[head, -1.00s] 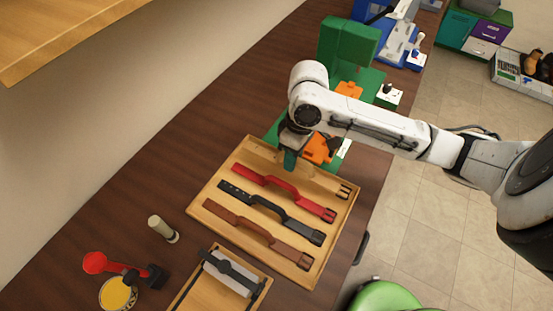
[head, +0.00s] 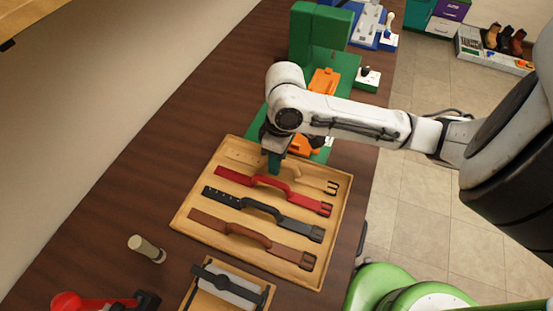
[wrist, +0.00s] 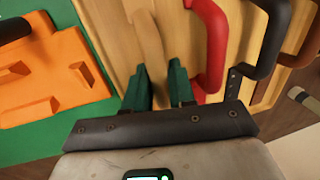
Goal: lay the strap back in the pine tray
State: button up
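The pine tray (head: 180,226) lies on the dark bench with several straps in parallel rows. A tan strap (head: 318,183) lies in its farthest row, its colour close to the pine; it also shows in the wrist view (wrist: 148,38). My gripper (head: 274,172) points down over the middle of this strap. In the wrist view its green fingers (wrist: 160,70) stand apart, with the end of the visible tan band between their tips. I see no firm contact on both sides. A red strap (head: 300,198), a black strap (head: 295,226) and a brown strap (head: 285,250) lie nearer.
A green fixture with orange blocks (head: 324,80) stands just behind the tray; an orange block (wrist: 50,75) is close beside my fingers. A smaller wooden board (head: 197,300) and a pale cylinder (head: 147,248) are in front.

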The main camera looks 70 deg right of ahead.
jog(key=o, duration=0.4)
jog(key=shift+r, duration=0.15)
notch_tip(320, 180, up, 12)
jog(key=d+p, duration=0.1)
jog(key=d, duration=0.1)
jog(key=shift+d, duration=0.15)
dwell(0.7)
